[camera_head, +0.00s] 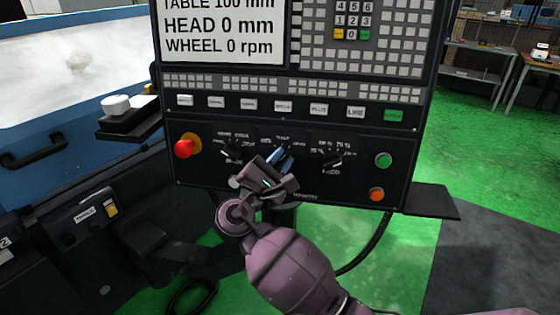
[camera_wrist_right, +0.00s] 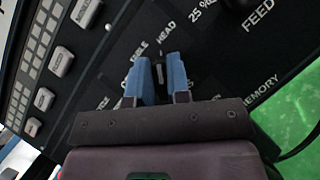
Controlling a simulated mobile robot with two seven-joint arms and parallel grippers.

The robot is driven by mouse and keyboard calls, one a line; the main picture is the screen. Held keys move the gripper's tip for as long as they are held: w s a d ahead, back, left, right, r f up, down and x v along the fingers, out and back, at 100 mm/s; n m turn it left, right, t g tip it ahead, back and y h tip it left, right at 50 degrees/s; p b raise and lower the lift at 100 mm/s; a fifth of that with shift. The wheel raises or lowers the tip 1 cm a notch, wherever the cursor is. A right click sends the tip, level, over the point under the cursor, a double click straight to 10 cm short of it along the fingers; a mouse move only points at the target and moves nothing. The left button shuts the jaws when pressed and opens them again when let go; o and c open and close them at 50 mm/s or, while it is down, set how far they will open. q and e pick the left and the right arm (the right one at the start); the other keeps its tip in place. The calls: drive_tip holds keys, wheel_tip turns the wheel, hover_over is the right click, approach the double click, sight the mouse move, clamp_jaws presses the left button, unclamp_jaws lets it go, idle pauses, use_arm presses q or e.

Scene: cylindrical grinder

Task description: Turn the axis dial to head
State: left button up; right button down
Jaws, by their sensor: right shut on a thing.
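The axis dial (camera_wrist_right: 160,74) is the middle dial on the dark control panel (camera_head: 365,140). In the right wrist view a small part of it shows between two blue fingertips, with the labels TABLE and HEAD just above. My right gripper (camera_head: 281,158) is shut on the dial; it also shows in the right wrist view (camera_wrist_right: 158,80). In the head view the fingers hide most of the dial, and I cannot tell which label its pointer faces. The screen (camera_head: 222,30) reads TABLE 100 mm, HEAD 0 mm, WHEEL 0 rpm. My left gripper is out of view.
A left dial (camera_head: 231,154) and a right dial (camera_head: 333,162) flank the gripper. A red emergency knob (camera_head: 185,148) sticks out at the panel's left. A green button (camera_head: 383,160) and an orange button (camera_head: 376,194) sit at the right. A dark shelf (camera_head: 430,201) juts out right.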

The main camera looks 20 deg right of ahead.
drive_tip(key=c, duration=1.1)
unclamp_jaws()
drive_tip(key=shift+a, duration=0.1)
drive_tip(key=b+v, duration=0.1)
drive_tip(key=v, duration=0.9)
drive_tip(key=shift+s+a+f+b, duration=0.1)
drive_tip(key=shift+s+a+b, duration=0.1)
drive_tip(key=shift+s+b, duration=0.1)
